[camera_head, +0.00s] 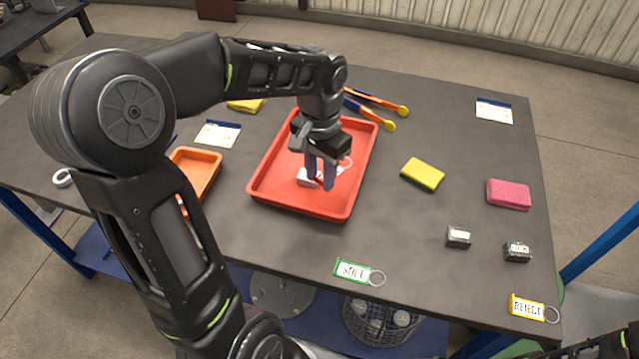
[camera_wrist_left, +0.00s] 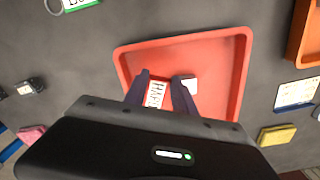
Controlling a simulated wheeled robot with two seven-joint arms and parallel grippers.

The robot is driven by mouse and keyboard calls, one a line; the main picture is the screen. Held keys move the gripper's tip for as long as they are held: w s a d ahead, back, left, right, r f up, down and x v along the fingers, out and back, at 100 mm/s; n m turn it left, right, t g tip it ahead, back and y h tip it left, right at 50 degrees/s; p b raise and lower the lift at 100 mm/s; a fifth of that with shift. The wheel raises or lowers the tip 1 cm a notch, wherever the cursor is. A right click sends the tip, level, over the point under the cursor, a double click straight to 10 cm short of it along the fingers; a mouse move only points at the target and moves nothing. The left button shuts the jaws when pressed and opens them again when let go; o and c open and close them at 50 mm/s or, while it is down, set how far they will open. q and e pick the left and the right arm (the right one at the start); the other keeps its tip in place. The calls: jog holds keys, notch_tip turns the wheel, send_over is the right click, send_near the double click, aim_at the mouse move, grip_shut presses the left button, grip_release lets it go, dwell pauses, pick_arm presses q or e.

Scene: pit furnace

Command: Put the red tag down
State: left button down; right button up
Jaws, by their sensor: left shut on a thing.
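The red tag (camera_wrist_left: 155,94), with a white lettered label, shows between the two fingers of my left gripper (camera_wrist_left: 162,80) in the left wrist view. In the head view, my left gripper (camera_head: 320,180) points down inside the outline of the red tray (camera_head: 345,210) and is shut on the tag. The tag's white and red parts and ring (camera_head: 344,164) show beside the fingers. Whether the tag touches the tray floor I cannot tell. A small white block (camera_head: 305,178) is in the tray beside the fingers; it also shows in the left wrist view (camera_wrist_left: 190,85).
An orange tray (camera_head: 205,165) stands left of the red tray. A yellow sponge (camera_head: 422,174), a pink sponge (camera_head: 508,194), two small dark blocks (camera_head: 458,237), a green tag (camera_head: 352,270) and a yellow tag (camera_head: 527,306) lie to the right and front.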

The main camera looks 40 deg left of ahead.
aim_at(320, 202)
pick_arm(q)
jog(key=shift+f, duration=0.9)
jog(key=shift+f, duration=1.9)
jog(key=shift+f, duration=0.2)
jog(key=c, duration=1)
grip_release()
jog(key=shift+c, duration=0.2)
jog(key=shift+r, duration=0.1)
